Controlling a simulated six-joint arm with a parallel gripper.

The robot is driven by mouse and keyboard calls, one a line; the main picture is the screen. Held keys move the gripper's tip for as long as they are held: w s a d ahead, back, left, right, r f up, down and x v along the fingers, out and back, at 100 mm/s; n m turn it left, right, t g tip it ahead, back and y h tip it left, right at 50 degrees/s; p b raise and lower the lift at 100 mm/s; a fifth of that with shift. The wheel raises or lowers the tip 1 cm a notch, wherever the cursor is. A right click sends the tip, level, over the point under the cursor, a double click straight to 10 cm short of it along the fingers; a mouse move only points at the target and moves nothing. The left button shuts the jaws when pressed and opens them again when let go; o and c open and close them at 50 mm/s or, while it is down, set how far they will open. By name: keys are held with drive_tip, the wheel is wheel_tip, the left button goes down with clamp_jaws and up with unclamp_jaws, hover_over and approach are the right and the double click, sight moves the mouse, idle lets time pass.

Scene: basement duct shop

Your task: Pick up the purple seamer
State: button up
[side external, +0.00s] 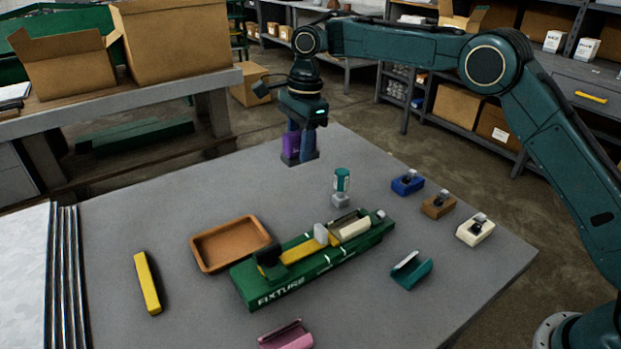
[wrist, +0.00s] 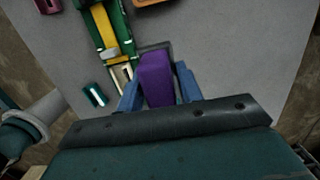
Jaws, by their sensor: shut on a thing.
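The purple seamer (side external: 291,143) is a small block at the far edge of the grey table in the side external view. It also shows in the wrist view (wrist: 156,80), upright between the two blue fingers. My gripper (side external: 300,150) points down and is shut on the purple seamer. In the wrist view my gripper (wrist: 158,92) has one finger on each side of it. A dark base or holder (side external: 299,159) shows around the lower end of the seamer, and I cannot tell if the seamer is lifted from it.
The green fixture (side external: 315,258) lies mid-table beside an orange-brown tray (side external: 232,244). A teal-capped bottle (side external: 341,185) stands near the fixture. Blue (side external: 407,183), brown (side external: 438,204) and cream (side external: 475,229) blocks sit right. A yellow bar (side external: 148,283), teal piece (side external: 411,269) and pink piece (side external: 286,336) lie nearer.

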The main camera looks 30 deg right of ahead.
drive_tip(key=shift+d+r, duration=0.1)
drive_tip(key=shift+r, duration=0.85)
drive_tip(key=o, duration=0.5)
drive_tip(key=c, duration=0.4)
drive_tip(key=shift+s, duration=0.25)
drive_tip(key=s+d+f, duration=0.2)
drive_tip(key=s, duration=0.4)
drive_tip(key=s+d+f, duration=0.3)
drive_tip(key=s, duration=0.4)
drive_tip(key=shift+s+f, duration=0.15)
drive_tip(key=shift+f, duration=0.2)
